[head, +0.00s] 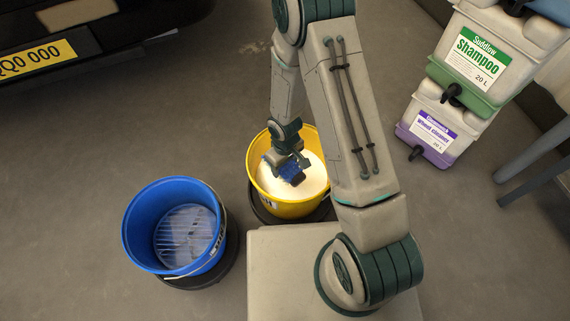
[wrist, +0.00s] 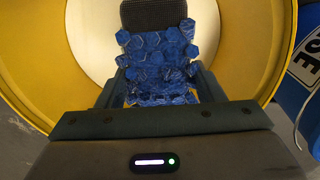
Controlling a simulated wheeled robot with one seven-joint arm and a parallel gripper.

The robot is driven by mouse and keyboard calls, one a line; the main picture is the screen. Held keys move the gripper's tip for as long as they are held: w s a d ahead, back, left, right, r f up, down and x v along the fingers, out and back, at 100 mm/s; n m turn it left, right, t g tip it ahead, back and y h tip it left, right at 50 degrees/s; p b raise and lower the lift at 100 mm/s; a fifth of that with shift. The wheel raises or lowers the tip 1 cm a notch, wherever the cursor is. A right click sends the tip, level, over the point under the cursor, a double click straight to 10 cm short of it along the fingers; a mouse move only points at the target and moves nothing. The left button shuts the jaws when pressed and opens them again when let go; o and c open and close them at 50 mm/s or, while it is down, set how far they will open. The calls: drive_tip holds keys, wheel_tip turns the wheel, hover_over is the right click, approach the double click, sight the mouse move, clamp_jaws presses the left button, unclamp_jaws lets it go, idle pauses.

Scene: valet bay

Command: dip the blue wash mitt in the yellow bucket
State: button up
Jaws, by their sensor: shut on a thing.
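The yellow bucket (head: 262,190) stands on the floor near the middle of the head view, with a pale white surface inside it. My gripper (head: 290,163) is over the bucket's mouth and points down into it. It is shut on the blue wash mitt (head: 291,172), which hangs within the rim's outline. In the wrist view the mitt (wrist: 160,60) shows a knobbly blue face and a dark grey band between the fingers, with the yellow bucket wall (wrist: 85,60) around it. I cannot tell whether the mitt touches the pale surface.
A blue bucket (head: 134,235) with a grid inside stands to the left, close to the yellow one. Shampoo (head: 484,58) and wheel cleaner (head: 431,130) containers are stacked at the upper right. A dark car with a yellow plate (head: 38,59) is at the upper left. Floor between is clear.

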drive_tip(key=shift+r+p, duration=2.7)
drive_tip(key=shift+r, duration=1.3)
drive_tip(key=shift+r+p, duration=1.85)
drive_tip(key=shift+r, duration=0.65)
